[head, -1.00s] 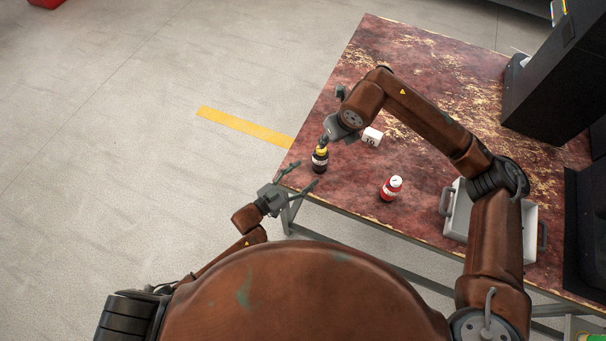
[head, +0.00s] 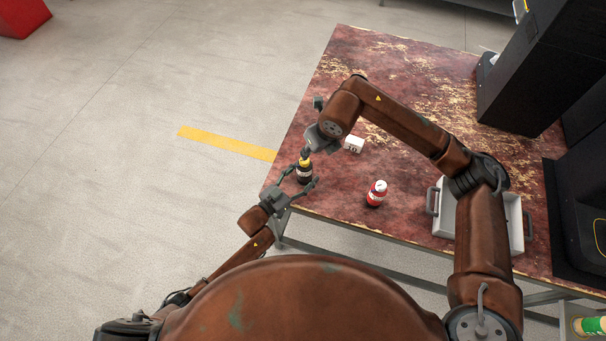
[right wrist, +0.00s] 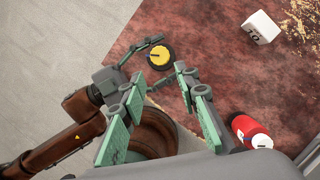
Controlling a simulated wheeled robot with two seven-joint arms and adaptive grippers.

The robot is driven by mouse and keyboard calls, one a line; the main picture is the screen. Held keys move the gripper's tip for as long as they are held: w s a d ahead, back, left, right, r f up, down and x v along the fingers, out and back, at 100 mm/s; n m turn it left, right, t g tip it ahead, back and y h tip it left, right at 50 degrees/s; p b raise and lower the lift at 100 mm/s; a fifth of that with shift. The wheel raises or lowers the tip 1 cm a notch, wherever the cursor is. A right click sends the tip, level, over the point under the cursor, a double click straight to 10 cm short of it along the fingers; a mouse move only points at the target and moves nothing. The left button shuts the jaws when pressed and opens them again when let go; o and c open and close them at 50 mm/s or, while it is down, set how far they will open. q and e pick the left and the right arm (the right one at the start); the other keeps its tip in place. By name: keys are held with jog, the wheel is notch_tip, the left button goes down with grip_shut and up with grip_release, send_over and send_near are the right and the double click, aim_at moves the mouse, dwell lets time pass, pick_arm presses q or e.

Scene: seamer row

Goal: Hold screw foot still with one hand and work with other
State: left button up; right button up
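No screw foot is recognisable; the thing at my grippers is a dark bottle (head: 305,175) with a pale label and a yellow cap. It stands upright near the table's left corner, and its cap (right wrist: 187,54) shows in the right wrist view. My left gripper (head: 302,180) is open, its fingers spread at the bottle's near left side; contact is not clear. My right gripper (right wrist: 160,82) is open and empty, its fingers apart, with the cap beyond its tips. In the head view the right wrist partly hides the space above the cap.
A red bottle with a white cap (head: 376,194) and a white block marked 10 (head: 354,144) stand on the worn red table (head: 400,235). A grey tray with handles (head: 447,222) is to the right. Black machinery (head: 545,75) stands at the table's right side.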

pick_arm(q)
jog(key=c, duration=1.2)
pick_arm(e)
jog(key=o, duration=0.4)
jog(key=shift+a+f, duration=0.2)
jog(key=shift+a, duration=0.05)
jog(key=shift+c, duration=0.2)
jog(key=a+f+m+h, duration=0.1)
jog(key=w+f+m+t, duration=0.1)
jog(key=f, duration=0.1)
jog(key=shift+w+a+m+h, duration=0.1)
jog(key=shift+a+m+h, duration=0.2)
jog(key=shift+a+h, duration=0.1)
jog(key=w+m+t, duration=0.1)
jog(key=w+d+f+m+h, duration=0.1)
jog(key=w+f+m+t+h, duration=0.1)
jog(key=shift+w+d+t, duration=0.25)
jog(key=shift+w+t, duration=0.05)
jog(key=shift+w, duration=0.05)
jog(key=w+d+r+m+t+h, duration=0.4)
jog(key=w+d+r+m+t, duration=0.25)
jog(key=w+d, duration=0.4)
jog(key=t+h, duration=0.2)
jog(key=t, duration=0.1)
send_near(302, 164)
jog(key=shift+n, duration=0.25)
jog(key=x, duration=1.2)
